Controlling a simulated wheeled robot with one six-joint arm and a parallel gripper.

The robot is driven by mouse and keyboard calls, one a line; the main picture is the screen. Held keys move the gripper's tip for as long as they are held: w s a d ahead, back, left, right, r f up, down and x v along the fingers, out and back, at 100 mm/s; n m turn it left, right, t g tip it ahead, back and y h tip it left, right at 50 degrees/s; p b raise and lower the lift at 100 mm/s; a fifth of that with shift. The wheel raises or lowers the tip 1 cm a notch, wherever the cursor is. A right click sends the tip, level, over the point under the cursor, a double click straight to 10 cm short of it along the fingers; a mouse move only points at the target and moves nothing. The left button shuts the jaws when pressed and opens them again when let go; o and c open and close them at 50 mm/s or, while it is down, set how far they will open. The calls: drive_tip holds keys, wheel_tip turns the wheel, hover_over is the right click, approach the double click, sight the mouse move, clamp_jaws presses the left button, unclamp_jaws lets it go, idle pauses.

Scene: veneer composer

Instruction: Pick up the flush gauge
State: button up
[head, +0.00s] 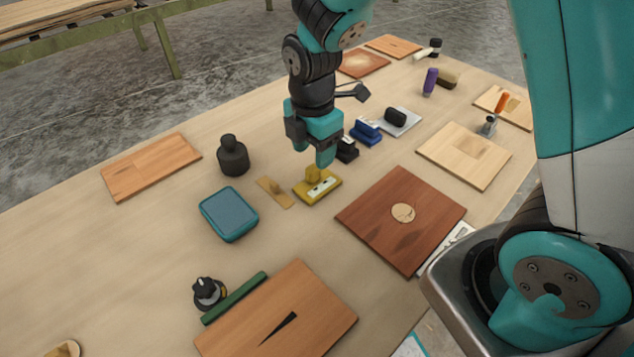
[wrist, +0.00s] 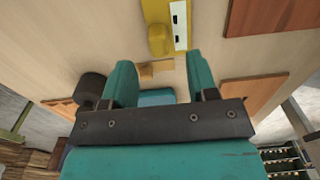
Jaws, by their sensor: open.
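The flush gauge appears to be the yellow tool (head: 317,188) with a raised knob and a pale strip with dark marks, lying on the workbench near the middle. In the wrist view the flush gauge (wrist: 158,40) shows at the top, beyond my fingertips. My gripper (head: 326,160) points down just above and behind it in the head view and hides part of it. In the wrist view my gripper (wrist: 162,78) has its two teal fingers apart, with nothing held between them. I cannot tell the exact height gap.
A thin wooden strip (head: 275,192) and a teal box (head: 229,213) lie left of the gauge. A black weight (head: 232,157) stands behind them. A dark red panel (head: 402,220) lies to the right, and a blue tool (head: 366,132) beyond. Bare bench (head: 110,250) shows at left.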

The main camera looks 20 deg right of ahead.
sight(314, 166)
wheel_tip(314, 166, down, 6)
drive_tip(key=shift+w+d+r, duration=0.1)
idle(0.4)
clamp_jaws()
